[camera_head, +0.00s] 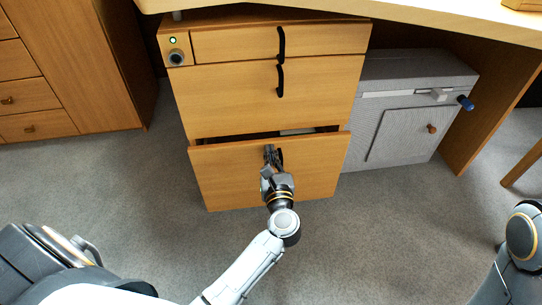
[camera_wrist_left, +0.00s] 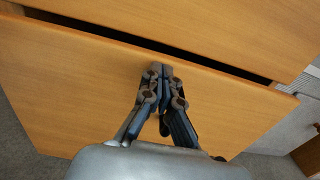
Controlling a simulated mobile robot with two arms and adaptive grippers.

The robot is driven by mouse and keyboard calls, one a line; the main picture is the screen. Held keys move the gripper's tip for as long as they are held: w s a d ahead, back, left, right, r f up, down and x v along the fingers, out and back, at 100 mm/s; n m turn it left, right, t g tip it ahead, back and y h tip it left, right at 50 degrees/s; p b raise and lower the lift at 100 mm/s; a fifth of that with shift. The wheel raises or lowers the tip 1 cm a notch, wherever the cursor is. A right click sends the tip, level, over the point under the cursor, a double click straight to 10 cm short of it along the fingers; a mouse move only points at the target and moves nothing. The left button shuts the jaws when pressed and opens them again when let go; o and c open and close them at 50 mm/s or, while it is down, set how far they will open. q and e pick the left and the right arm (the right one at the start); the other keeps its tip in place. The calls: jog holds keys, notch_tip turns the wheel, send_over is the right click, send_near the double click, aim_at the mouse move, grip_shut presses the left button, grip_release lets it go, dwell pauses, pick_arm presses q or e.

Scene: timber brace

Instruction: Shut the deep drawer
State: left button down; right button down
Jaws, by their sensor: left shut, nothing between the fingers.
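The deep drawer (camera_head: 225,178) is the bottom drawer of a wooden pedestal under the desk. It stands a little way out, with a dark gap along its top edge and something pale just showing inside. My left gripper (camera_head: 270,151) is at the upper middle of its front, beside the dark handle (camera_head: 281,158). In the left wrist view the drawer front (camera_wrist_left: 80,90) fills the lower picture, and the gripper's fingers (camera_wrist_left: 161,70) are together, close to its top edge. They hold nothing. Whether they touch the front I cannot tell. The right gripper is not visible.
The upper drawers (camera_head: 230,95) are shut flush. A grey box-like unit (camera_head: 400,110) with a small door stands close on the right. A wooden cabinet (camera_head: 85,60) stands at the left. Grey carpet (camera_head: 140,190) in front is clear.

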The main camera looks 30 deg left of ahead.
aim_at(268, 142)
pick_arm(q)
jog(key=x, duration=0.4)
jog(key=shift+w, duration=0.1)
jog(key=shift+a+r, duration=0.15)
jog(key=shift+r, duration=0.05)
